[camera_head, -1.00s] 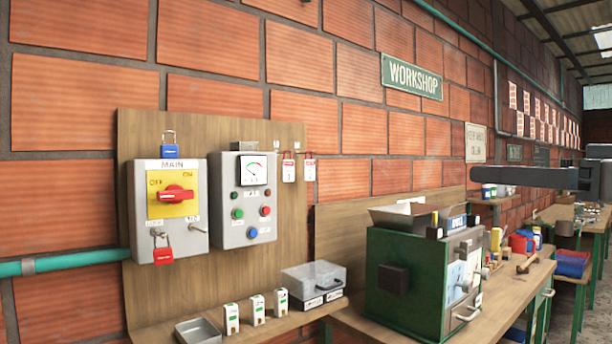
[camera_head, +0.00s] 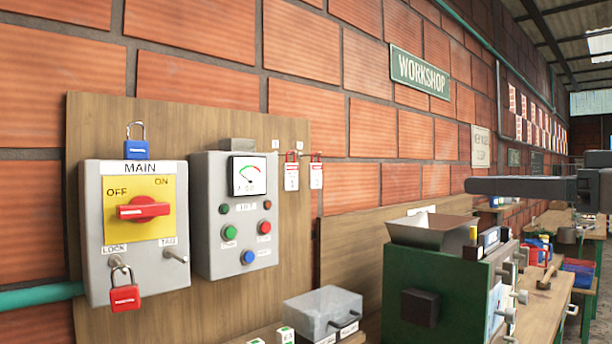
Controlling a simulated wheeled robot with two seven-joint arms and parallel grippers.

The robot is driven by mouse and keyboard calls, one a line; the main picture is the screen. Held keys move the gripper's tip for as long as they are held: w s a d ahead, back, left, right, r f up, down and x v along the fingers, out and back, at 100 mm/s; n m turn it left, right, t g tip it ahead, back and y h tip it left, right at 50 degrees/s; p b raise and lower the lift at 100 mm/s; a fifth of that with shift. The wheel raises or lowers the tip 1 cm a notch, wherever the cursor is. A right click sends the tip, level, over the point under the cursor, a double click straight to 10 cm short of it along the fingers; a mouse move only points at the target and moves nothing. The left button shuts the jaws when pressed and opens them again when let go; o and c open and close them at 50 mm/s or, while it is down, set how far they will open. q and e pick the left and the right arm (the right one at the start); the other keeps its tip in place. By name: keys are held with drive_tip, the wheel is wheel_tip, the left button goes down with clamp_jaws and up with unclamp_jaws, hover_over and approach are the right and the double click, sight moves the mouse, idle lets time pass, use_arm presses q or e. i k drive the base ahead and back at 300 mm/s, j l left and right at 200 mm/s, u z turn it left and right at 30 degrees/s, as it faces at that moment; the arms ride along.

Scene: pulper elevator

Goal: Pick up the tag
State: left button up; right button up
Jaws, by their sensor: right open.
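Two white tags with red tops hang side by side from hooks on the wooden wall board, a left tag (camera_head: 291,172) and a right tag (camera_head: 316,172). My right gripper (camera_head: 472,186) is dark grey and comes in from the right edge, seen side-on. It is open and empty, well to the right of the tags and not touching them. The grey MAIN switch box (camera_head: 100,255) is at the left, with a bare peg (camera_head: 176,256) under the TAG label. My left gripper is out of view.
A blue padlock (camera_head: 136,142) stands on the MAIN box and a red padlock (camera_head: 125,296) hangs below its switch. A meter box (camera_head: 210,250) is beside it.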

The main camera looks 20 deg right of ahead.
sight(315, 170)
drive_tip(key=i, duration=1.1)
